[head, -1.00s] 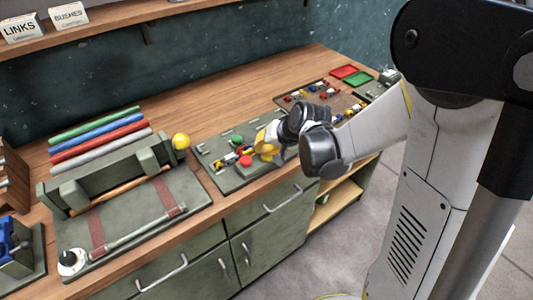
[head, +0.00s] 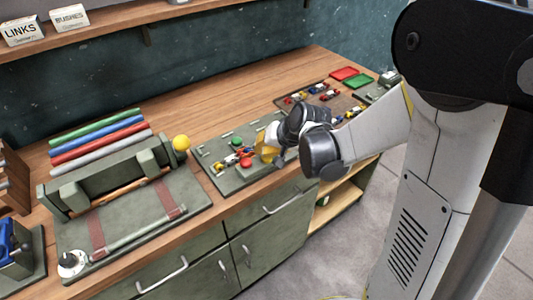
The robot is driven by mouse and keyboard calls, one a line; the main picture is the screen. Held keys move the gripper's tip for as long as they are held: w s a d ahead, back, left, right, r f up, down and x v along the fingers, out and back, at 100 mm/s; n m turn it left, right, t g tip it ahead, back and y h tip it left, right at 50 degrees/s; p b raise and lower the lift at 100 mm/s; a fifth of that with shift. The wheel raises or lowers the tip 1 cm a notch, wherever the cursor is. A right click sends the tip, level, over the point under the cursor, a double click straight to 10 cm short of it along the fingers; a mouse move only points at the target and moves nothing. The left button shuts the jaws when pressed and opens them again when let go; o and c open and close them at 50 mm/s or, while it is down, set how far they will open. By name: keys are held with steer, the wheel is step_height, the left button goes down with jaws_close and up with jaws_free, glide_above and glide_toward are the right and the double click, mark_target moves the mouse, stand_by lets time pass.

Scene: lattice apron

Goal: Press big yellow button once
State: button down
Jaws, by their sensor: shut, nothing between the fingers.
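A grey panel (head: 215,163) lies on the bench, with a red button (head: 246,162) and a green button (head: 237,141) on it. My gripper (head: 268,156) points down over the right part of this panel, just right of the red button. It is shut and holds nothing. A yellow shape shows at the gripper's end; I cannot tell how much of it is the big yellow button and how much is gripper. My wrist hides the panel's right end. I cannot tell whether the fingertips touch anything.
A yellow ball knob (head: 181,143) stands on the rod fixture (head: 110,178) at the left. Coloured rods (head: 95,140) lie behind it. A brown tray (head: 325,97) of small parts and red and green trays (head: 357,80) are at the back right. The bench behind the panel is clear.

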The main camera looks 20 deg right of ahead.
steer(key=shift+r+p, duration=0.55)
steer(key=shift+r, duration=0.4)
steer(key=shift+r+p, duration=1.9)
steer(key=shift+r, duration=0.6)
steer(key=shift+s+r, duration=0.3)
steer(key=shift+s, duration=0.05)
steer(key=s+r+n+h+b, duration=0.1)
steer(key=s+r+n+b, duration=0.1)
steer(key=s, duration=0.8)
steer(key=s+r+n+h+b, duration=0.2)
steer(key=s+b, duration=0.1)
steer(key=s, duration=0.7)
steer(key=shift+d+r, duration=0.15)
steer(key=shift+d, duration=0.2)
